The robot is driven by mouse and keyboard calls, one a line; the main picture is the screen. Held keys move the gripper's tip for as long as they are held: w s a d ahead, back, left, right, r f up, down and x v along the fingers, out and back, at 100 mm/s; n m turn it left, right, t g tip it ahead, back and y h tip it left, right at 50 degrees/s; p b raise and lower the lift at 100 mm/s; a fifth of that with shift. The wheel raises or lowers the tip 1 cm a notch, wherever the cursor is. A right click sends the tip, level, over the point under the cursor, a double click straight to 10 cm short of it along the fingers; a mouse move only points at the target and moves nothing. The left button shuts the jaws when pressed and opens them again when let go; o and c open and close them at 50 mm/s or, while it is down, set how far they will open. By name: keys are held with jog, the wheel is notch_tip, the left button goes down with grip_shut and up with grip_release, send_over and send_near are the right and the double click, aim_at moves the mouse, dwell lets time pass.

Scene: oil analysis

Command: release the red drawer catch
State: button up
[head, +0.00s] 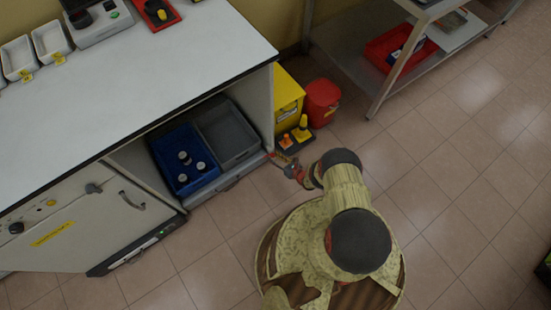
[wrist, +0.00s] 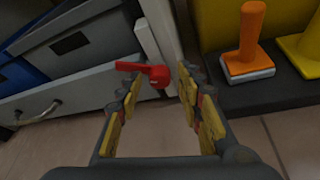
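The red drawer catch (wrist: 150,73) is a small red lever with a round hub at the right end of the grey drawer front (wrist: 85,92), beside the white cabinet post, in the wrist view. Its arm points left. My gripper (wrist: 158,85) is open, with yellow-padded fingers on either side below the catch. The hub lies between the fingertips in the picture; I cannot tell whether they touch it. In the head view my gripper (head: 285,160) is low at the right end of the drawer (head: 228,182), where the catch is hard to make out.
A blue crate (head: 163,155) with several jars and a grey crate (head: 238,155) stand in the cabinet above the drawer. A yellow bin (head: 286,95), red bucket (head: 322,97) and dark tray with an orange-handled tool (wrist: 251,40) stand close right. Floor in front is clear.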

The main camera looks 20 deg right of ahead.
jog(key=shift+s, duration=0.1)
jog(key=v, duration=1.2)
jog(key=shift+c, duration=0.2)
